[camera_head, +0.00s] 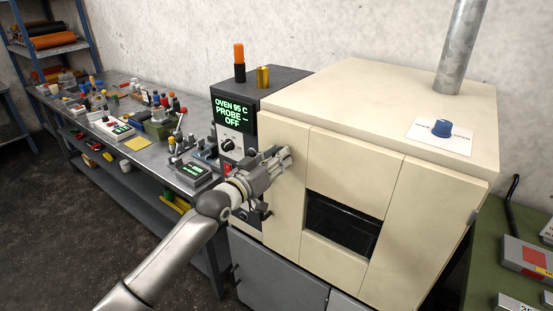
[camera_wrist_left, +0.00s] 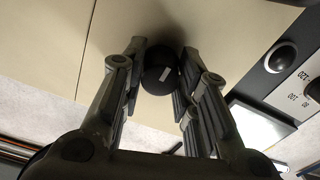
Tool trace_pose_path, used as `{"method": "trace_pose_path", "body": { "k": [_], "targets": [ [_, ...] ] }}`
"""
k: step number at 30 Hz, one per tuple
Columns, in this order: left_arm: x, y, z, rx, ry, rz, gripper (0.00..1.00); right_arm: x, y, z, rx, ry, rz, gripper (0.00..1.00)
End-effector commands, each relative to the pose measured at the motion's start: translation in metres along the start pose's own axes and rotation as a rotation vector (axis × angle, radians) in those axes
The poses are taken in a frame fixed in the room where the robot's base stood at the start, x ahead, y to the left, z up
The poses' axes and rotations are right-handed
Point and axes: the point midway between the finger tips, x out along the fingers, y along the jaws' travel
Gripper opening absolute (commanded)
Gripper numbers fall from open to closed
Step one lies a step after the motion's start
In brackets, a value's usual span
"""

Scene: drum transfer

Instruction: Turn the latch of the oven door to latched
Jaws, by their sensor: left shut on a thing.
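The cream oven door (camera_head: 382,188) with its dark window fills the front of the oven and looks closed. My left gripper (camera_head: 284,160) is at the upper left of the oven front. In the left wrist view, my left gripper (camera_wrist_left: 160,82) is shut on a round black knob with a light mark, which I take to be the latch (camera_wrist_left: 158,75). The fingers sit on both sides of it. In the head view the latch is hidden behind the gripper. My right gripper is not in view.
The control box (camera_head: 234,115) left of the oven reads "OVEN 95 C PROBE OFF". A cluttered metal bench (camera_head: 135,140) runs along the left. A blue knob on a white card (camera_head: 442,130) is on the oven top. A green table (camera_head: 520,235) stands at right.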

Motion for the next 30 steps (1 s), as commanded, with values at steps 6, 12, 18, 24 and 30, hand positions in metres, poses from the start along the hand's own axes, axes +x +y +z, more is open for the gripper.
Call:
{"method": "trace_pose_path", "body": {
  "k": [6, 12, 18, 24, 30],
  "targets": [
    [0.0, 0.0, 0.001, 0.003, -0.002, -0.001, 0.05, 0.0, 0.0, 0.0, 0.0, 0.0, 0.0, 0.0],
    [0.0, -0.001, 0.002, 0.045, -0.003, -0.001, 0.05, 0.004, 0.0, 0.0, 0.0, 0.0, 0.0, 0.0],
    [0.0, -0.001, 0.003, 0.157, -0.003, -0.001, 0.05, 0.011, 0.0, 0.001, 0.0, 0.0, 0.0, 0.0],
    [0.0, -0.002, 0.003, 0.331, -0.003, -0.001, 0.05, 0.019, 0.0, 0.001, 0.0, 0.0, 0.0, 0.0],
    [0.0, -0.001, 0.002, 0.521, -0.003, -0.001, 0.05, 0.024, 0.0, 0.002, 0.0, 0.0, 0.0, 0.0]
  ]
}}
